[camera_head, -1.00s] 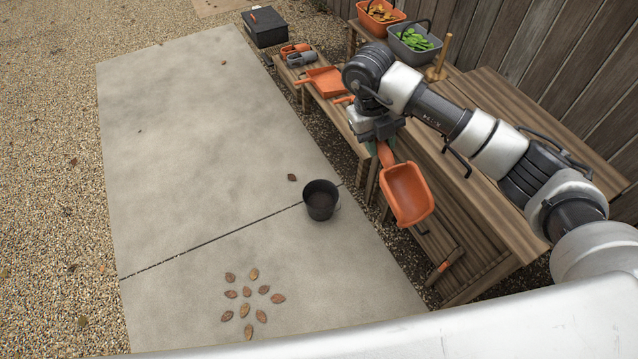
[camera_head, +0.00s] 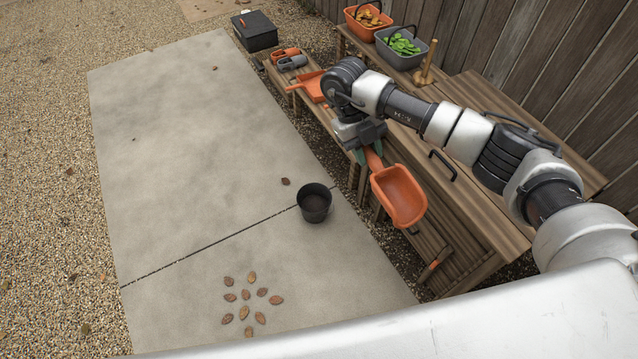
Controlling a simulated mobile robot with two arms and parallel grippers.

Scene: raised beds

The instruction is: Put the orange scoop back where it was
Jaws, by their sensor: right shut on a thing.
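The orange scoop (camera_head: 400,195) hangs in the air from my right gripper (camera_head: 368,153), with its wide pan toward the front right. My right gripper is shut on the scoop's handle, above the front edge of the low wooden bench. The fingertips are partly hidden by the wrist. My left gripper is out of view.
An orange dustpan (camera_head: 309,84) and orange and grey tools (camera_head: 291,60) lie on the low bench. Orange (camera_head: 352,24) and grey (camera_head: 400,58) baskets stand behind. A black pot (camera_head: 314,203) stands on the concrete slab (camera_head: 200,140), near arranged leaves (camera_head: 248,296). A black box (camera_head: 256,37) is far back.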

